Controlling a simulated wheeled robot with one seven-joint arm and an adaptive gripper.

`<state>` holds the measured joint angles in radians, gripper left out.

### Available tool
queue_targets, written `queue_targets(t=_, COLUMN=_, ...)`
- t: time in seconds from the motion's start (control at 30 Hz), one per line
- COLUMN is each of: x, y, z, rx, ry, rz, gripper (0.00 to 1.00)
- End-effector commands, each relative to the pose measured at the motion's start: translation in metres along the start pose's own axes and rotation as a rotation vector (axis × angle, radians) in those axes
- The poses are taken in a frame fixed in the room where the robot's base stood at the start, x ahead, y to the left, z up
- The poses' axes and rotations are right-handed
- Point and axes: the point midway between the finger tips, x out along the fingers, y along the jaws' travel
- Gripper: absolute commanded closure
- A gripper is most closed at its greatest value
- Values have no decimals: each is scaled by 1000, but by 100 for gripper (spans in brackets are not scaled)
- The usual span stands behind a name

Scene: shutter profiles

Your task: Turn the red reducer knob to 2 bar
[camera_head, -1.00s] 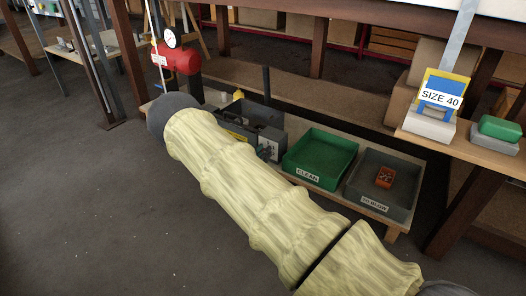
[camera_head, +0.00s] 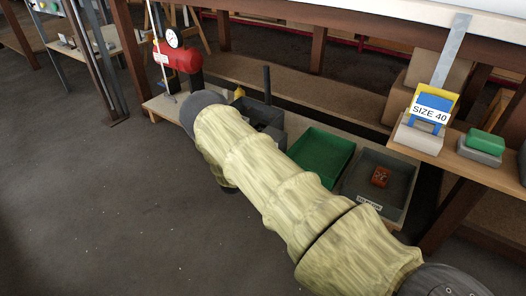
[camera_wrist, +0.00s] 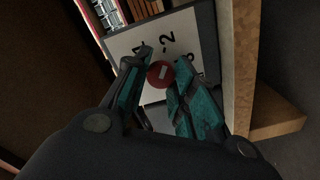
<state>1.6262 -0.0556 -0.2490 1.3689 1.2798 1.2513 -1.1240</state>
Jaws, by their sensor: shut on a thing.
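The red knob (camera_wrist: 159,75) is round with a short white mark on its face, in the wrist view. It sits in front of a white dial plate (camera_wrist: 186,29) with black figures. A "2" with a dash reads clearly above the knob; other figures are partly covered by my fingers. The white mark slants toward the upper right, roughly toward the 2 side; its exact setting is hard to tell. My gripper (camera_wrist: 165,64) has teal finger pads on either side of the knob and is shut on it. In the head view my arm hides the gripper and knob.
In the head view, a red cylinder (camera_head: 180,60) with a round gauge (camera_head: 174,38) stands at the back left. A green tray (camera_head: 318,150) and a grey tray (camera_head: 350,183) holding an orange part (camera_head: 380,176) are right of my arm. A wooden edge (camera_wrist: 240,65) borders the plate.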

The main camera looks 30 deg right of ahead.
Motion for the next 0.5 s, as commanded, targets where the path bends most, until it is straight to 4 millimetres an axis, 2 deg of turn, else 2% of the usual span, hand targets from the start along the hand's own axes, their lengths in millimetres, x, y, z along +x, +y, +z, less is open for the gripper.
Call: queue_targets(t=0.5, x=-1, y=-1, z=0, rx=-91, ry=0, rz=-1, gripper=99)
